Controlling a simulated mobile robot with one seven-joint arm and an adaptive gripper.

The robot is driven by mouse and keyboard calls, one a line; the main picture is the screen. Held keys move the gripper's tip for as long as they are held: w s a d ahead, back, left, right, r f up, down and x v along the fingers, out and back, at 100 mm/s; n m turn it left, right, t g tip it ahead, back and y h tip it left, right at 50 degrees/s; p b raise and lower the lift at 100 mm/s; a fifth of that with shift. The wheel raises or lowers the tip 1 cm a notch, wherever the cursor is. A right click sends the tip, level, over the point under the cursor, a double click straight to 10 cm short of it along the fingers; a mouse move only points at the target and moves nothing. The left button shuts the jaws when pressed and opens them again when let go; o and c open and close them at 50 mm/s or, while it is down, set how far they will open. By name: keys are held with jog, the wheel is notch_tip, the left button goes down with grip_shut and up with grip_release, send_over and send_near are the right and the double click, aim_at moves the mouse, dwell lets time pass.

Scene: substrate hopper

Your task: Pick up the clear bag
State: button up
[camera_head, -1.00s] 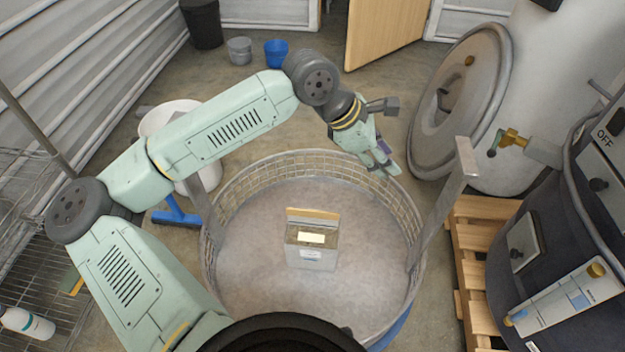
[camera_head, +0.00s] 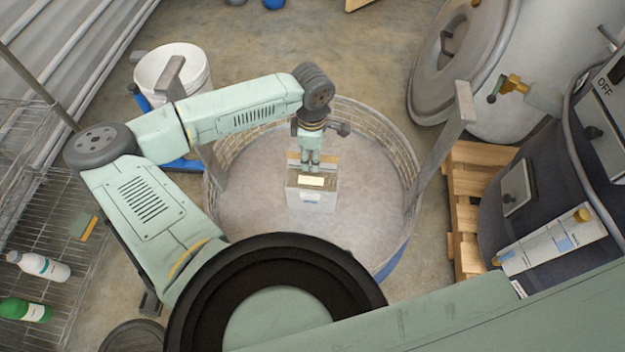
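The clear bag (camera_head: 312,196) stands upright inside the round wire-walled hopper (camera_head: 398,160), near its middle. It is a small see-through bag with brownish contents, a pale yellow label and a tan top edge. My gripper (camera_head: 309,170) points down right at the bag's top edge and covers part of it. The fingers look close together, but they are small here; I cannot tell whether they are open or shut, or whether they touch the bag.
Metal posts (camera_head: 447,140) rise at the hopper's sides. A white bucket (camera_head: 190,65) stands behind left. A wooden pallet (camera_head: 462,215) and a dark control drum (camera_head: 540,200) are at right. A wire shelf (camera_head: 50,230) with bottles is at left.

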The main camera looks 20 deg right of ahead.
aim_at(312, 179)
jog(key=shift+f, duration=1.2)
jog(key=shift+c, duration=0.6)
grip_shut()
jog(key=shift+r, duration=0.1)
